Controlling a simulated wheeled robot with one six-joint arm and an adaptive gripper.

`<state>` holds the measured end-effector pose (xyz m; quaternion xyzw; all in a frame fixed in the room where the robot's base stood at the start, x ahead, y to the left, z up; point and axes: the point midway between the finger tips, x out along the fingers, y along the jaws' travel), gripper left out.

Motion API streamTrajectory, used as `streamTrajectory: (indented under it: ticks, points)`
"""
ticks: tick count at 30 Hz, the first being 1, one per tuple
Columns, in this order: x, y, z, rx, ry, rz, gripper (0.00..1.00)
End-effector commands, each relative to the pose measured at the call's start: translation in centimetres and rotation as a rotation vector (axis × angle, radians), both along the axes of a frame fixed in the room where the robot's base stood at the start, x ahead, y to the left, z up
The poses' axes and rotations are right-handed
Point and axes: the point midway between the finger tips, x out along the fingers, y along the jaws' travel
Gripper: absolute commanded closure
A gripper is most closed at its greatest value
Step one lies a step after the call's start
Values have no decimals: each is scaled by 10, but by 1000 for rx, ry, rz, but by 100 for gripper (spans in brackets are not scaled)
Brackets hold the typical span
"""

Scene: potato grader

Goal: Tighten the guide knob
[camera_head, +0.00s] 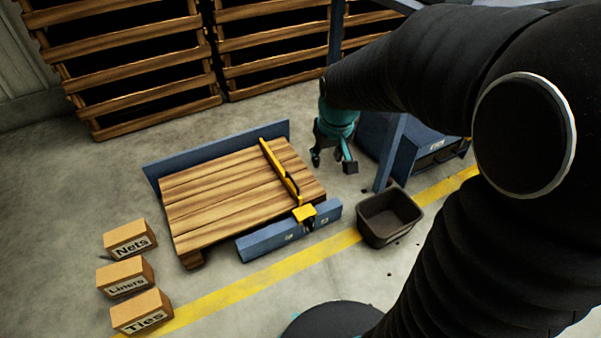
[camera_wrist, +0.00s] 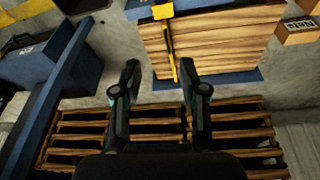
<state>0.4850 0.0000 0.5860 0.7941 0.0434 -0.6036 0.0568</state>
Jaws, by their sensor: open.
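The yellow guide (camera_head: 281,167) lies across the wooden slatted deck (camera_head: 215,195), with a yellow clamp block (camera_head: 304,213) at its near end on the blue rail (camera_head: 275,240). A small dark part, probably the guide knob (camera_head: 308,225), shows at the front of the block. My gripper (camera_head: 333,161) is open and empty, above the floor to the right of the deck, apart from the guide and knob. In the wrist view the open fingers (camera_wrist: 159,72) point toward the yellow guide (camera_wrist: 170,48) and its block (camera_wrist: 163,11). The knob is not clear there.
A dark bin (camera_head: 388,218) stands right of the rail. A blue machine (camera_head: 425,148) stands behind it. Boxes marked Nets (camera_head: 130,240), Liners (camera_head: 126,279) and Ties (camera_head: 142,313) sit at left. Wooden crates (camera_head: 140,65) stand at the back. Floor in front of the rail is clear.

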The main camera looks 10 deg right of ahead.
Motion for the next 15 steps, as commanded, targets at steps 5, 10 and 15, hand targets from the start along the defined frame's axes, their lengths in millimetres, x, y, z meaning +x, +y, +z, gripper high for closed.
streamTrajectory:
  ticks: [5, 10, 15]
  points:
    - [44, -1, -58, -9, 66, 34, 57]
    - [77, -1, -120, -15, 123, 68, 57]
    - [101, -1, -190, -20, 177, 104, 57]
